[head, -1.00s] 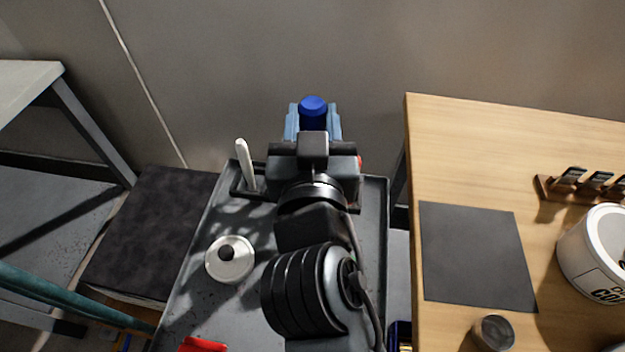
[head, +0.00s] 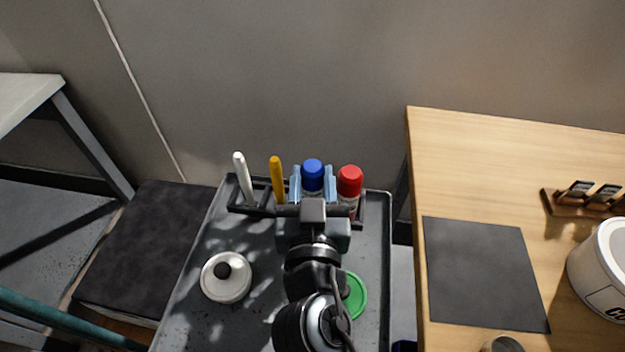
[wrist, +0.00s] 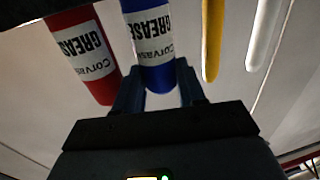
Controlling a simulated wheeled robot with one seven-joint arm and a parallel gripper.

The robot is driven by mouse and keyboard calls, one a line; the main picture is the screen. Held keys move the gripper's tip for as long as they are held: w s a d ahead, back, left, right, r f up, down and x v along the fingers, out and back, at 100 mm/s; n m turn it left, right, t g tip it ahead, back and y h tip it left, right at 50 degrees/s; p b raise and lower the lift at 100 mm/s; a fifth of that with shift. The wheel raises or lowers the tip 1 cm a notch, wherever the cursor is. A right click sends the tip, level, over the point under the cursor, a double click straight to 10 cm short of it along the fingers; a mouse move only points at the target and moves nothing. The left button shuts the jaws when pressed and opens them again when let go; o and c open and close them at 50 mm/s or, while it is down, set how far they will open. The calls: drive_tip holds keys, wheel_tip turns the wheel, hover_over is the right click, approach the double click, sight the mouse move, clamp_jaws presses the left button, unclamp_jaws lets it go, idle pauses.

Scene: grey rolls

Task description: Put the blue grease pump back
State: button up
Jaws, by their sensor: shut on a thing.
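The blue grease pump (head: 312,170) stands upright at the black rack (head: 262,211) at the back of the grey tray, between a yellow stick and a red-capped grease pump. My gripper (head: 312,185) is shut on it, one light-blue finger on each side. In the wrist view the blue pump (wrist: 153,45) with its white label sits between my fingers (wrist: 155,95). Its lower end is hidden behind my wrist in the head view, so I cannot tell how deep it sits in the rack.
The red grease pump (head: 349,182) is close on the right. A yellow stick (head: 277,178) and a white stick (head: 243,178) stand left. A pot lid (head: 226,278) and a green disc (head: 354,296) lie on the tray (head: 375,240). A wooden table (head: 470,150) is at right.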

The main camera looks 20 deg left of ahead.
drive_tip(key=shift+f+b, duration=0.1)
drive_tip(key=shift+b, duration=0.2)
drive_tip(key=o, duration=0.8)
drive_tip(key=shift+s+p, duration=0.1)
drive_tip(key=shift+p, duration=0.2)
drive_tip(key=b+v, duration=0.2)
drive_tip(key=v, duration=1)
drive_tip(key=shift+b, duration=0.35)
